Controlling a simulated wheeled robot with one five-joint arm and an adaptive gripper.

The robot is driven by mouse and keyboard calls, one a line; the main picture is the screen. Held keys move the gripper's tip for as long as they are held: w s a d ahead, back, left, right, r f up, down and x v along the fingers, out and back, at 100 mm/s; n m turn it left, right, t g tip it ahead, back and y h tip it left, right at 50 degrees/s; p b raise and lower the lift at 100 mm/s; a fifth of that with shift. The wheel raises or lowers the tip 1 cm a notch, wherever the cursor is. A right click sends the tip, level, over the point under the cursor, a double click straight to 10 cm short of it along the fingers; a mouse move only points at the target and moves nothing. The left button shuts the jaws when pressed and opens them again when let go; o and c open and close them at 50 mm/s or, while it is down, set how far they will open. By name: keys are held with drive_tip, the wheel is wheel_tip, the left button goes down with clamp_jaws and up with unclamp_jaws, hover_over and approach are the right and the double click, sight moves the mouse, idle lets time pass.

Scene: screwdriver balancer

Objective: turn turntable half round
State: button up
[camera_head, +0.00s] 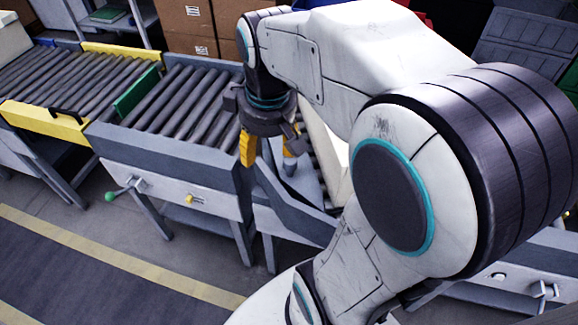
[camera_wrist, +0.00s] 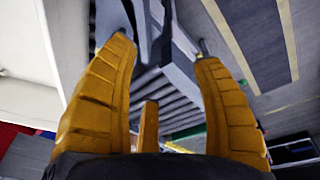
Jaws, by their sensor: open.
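The likely turntable is a roller deck (camera_head: 78,80) with a yellow front edge (camera_head: 40,122), a green right edge (camera_head: 136,92) and a black handle on the yellow edge. It lies at the left in the head view; I cannot see a pivot. My gripper (camera_head: 270,155) has orange fingers, open and pointing down, well to the right of that deck. It is by the right end of the fixed grey roller conveyor (camera_head: 185,100). In the wrist view my gripper (camera_wrist: 163,58) is spread with nothing visible held between its fingers.
A green-knobbed crank (camera_head: 122,190) sticks out from the conveyor's front. A white panel (camera_head: 328,155) stands right of my gripper, partly hidden by my arm. Cardboard boxes (camera_head: 190,18) stand behind. The floor (camera_head: 60,270) in front, with yellow stripes, is clear.

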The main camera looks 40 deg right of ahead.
sight(290, 160)
drive_tip(key=w+d+f+b, duration=0.2)
drive_tip(key=d+f, duration=0.1)
drive_tip(key=f, duration=0.1)
drive_tip(key=w+d+f+n+g+b, duration=0.1)
drive_tip(key=w+d+f+b, duration=0.1)
drive_tip(key=d+f+b, duration=0.1)
drive_tip(key=w+d+f+n+g+b, duration=0.1)
drive_tip(key=w+d+f+b, duration=0.1)
drive_tip(key=d+f, duration=0.3)
drive_tip(key=shift+w+f+y+b, duration=0.35)
drive_tip(key=shift+w+f, duration=0.1)
drive_tip(key=shift+w, duration=0.15)
drive_tip(key=shift+f, duration=0.4)
drive_tip(key=shift+f+b, duration=0.6)
drive_tip(key=shift+f, duration=2.65)
drive_tip(key=shift+c, duration=0.3)
clamp_jaws()
